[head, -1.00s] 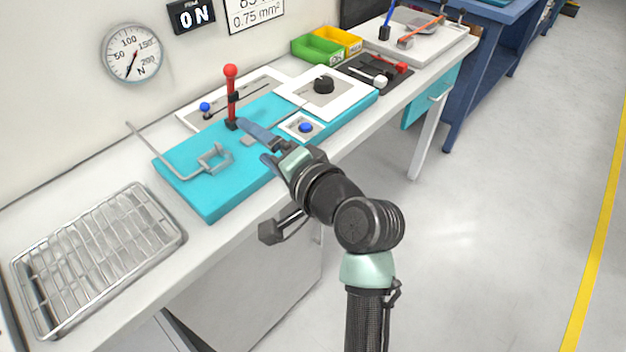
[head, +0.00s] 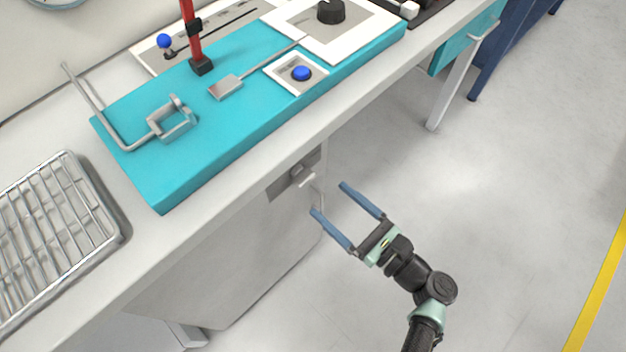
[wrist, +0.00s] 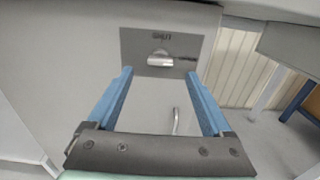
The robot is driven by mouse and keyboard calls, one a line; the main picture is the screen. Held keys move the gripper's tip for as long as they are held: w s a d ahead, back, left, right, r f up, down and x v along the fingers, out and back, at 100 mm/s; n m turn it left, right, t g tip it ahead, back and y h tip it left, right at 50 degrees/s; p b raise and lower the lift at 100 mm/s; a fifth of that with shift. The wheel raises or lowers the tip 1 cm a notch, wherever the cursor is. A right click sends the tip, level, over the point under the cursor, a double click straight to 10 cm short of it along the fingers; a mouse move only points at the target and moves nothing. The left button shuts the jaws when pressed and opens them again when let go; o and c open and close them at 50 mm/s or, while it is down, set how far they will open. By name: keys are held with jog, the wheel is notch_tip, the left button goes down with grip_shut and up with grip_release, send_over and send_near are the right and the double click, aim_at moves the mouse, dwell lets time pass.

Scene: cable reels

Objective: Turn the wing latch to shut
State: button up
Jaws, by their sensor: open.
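The wing latch (head: 306,180) is a small pale metal wing on a grey plate, on the upper right of the cabinet front below the worktop. In the wrist view the latch (wrist: 160,60) lies roughly crosswise on its plate, under the word "SHUT". My gripper (head: 328,198) is open and empty, its two blue fingers pointing toward the cabinet. In the wrist view the latch shows between and just beyond the fingertips (wrist: 158,75). The fingers appear apart from the latch.
The grey cabinet door (head: 235,255) has a thin bar handle (wrist: 176,121) below the latch. The worktop edge (head: 240,170) overhangs above, with a turquoise board (head: 170,175) and a wire rack (head: 55,220) on it. The floor to the right is clear.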

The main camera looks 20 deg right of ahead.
aim_at(308, 181)
jog(key=x, duration=0.6)
jog(key=shift+w, duration=0.4)
grip_shut()
